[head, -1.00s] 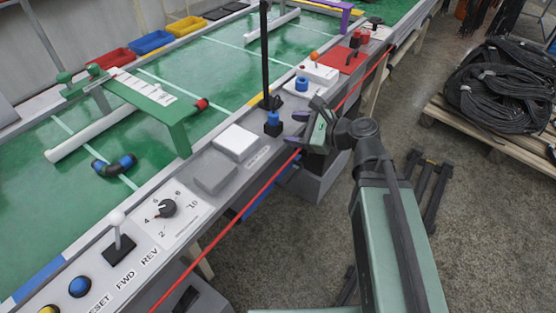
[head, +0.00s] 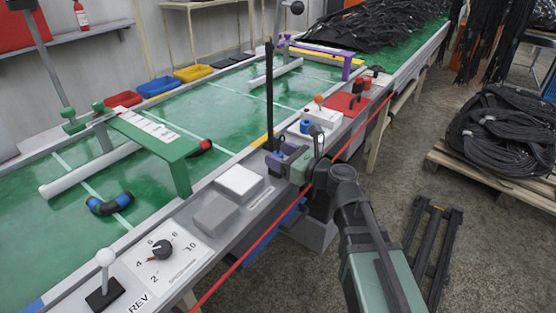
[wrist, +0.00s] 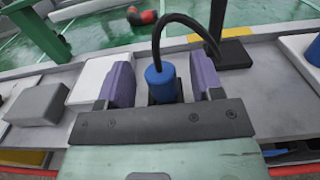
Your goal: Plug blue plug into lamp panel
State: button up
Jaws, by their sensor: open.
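The blue plug (wrist: 160,84) stands upright, with a black cable arching from its top toward the right in the wrist view. My gripper (wrist: 163,93) is open, with one purple finger on each side of the plug. Gaps show between the plug and both fingers. A dark holder shows behind the plug's lower part, which is partly hidden. In the head view my gripper (head: 287,161) is over the bench edge and largely hides the plug. The white lamp panel (head: 322,116) with an orange lamp (head: 318,99) and a blue round socket (head: 306,126) lies just beyond my gripper.
A black post (head: 269,95) rises beside my gripper; its base (wrist: 234,54) shows in the wrist view. White (head: 240,180) and grey (head: 215,212) blocks lie nearer along the edge. A red cord (head: 262,240) runs along the bench front. A red panel (head: 347,103) lies beyond.

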jog(key=x, duration=0.3)
jog(key=shift+d, duration=0.1)
jog(key=c, duration=1)
